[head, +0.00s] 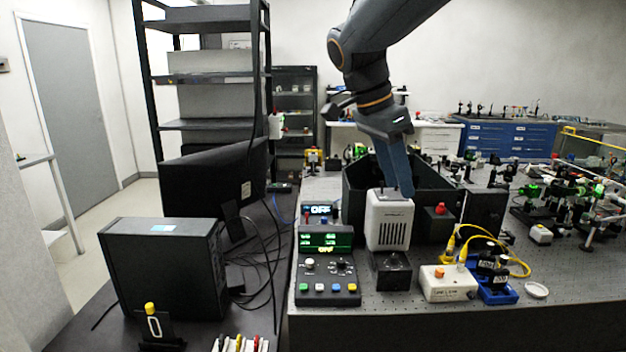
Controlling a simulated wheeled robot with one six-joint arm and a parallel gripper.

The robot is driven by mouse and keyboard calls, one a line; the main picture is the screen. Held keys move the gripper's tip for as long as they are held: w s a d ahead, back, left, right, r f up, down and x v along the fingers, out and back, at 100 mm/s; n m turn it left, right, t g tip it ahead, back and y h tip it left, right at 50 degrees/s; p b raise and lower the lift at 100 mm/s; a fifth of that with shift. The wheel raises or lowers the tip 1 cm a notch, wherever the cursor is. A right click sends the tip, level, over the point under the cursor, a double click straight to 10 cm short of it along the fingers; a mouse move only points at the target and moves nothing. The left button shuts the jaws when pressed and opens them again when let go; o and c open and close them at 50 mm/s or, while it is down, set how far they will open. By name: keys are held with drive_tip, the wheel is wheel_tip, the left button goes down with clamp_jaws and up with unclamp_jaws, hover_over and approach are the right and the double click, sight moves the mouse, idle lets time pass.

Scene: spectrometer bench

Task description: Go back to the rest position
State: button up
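My gripper (395,184) hangs from the arm at the upper middle, with its blue-grey fingers pointing down. The fingertips are just above or behind the top of a white vented box (389,224); I cannot tell whether they touch it. The fingers overlap in this view, so their gap does not show clearly. The white box sits on a black mount (392,270) on the optical bench (420,318). No marker of a rest position is visible.
A black open enclosure (359,190) stands behind the fingers. A control unit with a green display (328,266) is left of the white box. A pale switch box (447,283) with yellow cables is at right. A monitor (205,190) and black computer case (165,268) stand left.

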drive_tip(key=s+d+f+n+y+b, duration=0.1)
drive_tip(key=s+f+n+b, duration=0.2)
drive_tip(key=f, duration=0.8)
drive_tip(key=s+d+f+n+y+b, duration=0.1)
drive_tip(key=s+f+n+b, duration=0.2)
drive_tip(key=s+f+n, duration=0.4)
drive_tip(key=s+d+f+n+y+b, duration=0.1)
drive_tip(key=s+f+n+y+b, duration=0.1)
drive_tip(key=f, duration=1.4)
drive_tip(key=s+n+b, duration=0.1)
drive_tip(key=s+n, duration=0.1)
drive_tip(key=s, duration=0.1)
drive_tip(key=shift+d+f+n+g+b, duration=0.2)
drive_tip(key=shift+f+n+g+b, duration=0.15)
drive_tip(key=shift+n+g+b, duration=0.05)
